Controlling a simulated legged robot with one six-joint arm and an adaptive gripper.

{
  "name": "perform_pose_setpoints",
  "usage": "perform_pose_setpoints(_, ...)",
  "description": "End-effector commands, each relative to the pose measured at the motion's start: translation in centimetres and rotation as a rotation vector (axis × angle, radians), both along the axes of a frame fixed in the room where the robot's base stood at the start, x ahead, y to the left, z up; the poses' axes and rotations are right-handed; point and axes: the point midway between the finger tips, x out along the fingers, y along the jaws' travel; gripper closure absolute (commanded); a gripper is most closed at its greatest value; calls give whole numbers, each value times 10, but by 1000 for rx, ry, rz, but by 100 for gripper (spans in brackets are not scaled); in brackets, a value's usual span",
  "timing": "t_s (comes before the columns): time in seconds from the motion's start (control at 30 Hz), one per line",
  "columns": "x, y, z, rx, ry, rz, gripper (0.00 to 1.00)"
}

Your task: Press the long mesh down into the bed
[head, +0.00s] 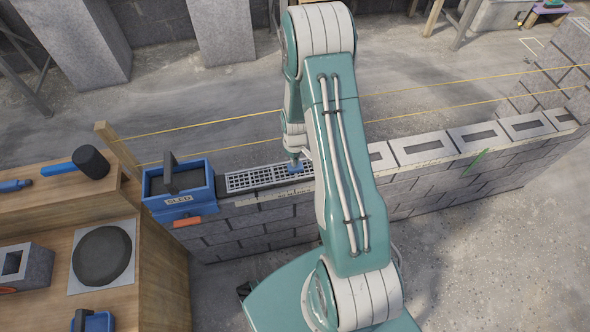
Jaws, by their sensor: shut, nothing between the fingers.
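The long mesh (256,179) is a pale grid strip lying along the top of the block wall, right of the blue box. A dark bed shows along its edge; I cannot tell how deep the mesh sits in it. My gripper (294,168) is small in the head view, over the right part of the mesh, pointing down with a blue tip. It is shut and empty. It looks at or just above the mesh; contact cannot be told. My arm hides the mesh's right end and the wall there.
A blue box (181,206) marked SLED sits on the wall's left end. Yellow lines (210,122) run along behind the wall. A wooden bench (150,265) at left holds a mallet (90,162) and a mortar board (76,284). Hollow blocks (422,149) continue right.

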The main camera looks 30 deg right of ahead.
Motion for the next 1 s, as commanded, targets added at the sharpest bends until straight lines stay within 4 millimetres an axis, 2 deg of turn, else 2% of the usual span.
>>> perform_pose_setpoints(0.33,0,0,-9,0,0,0,100)
perform_pose_setpoints(1.0,0,0,-13,1,1,0,100)
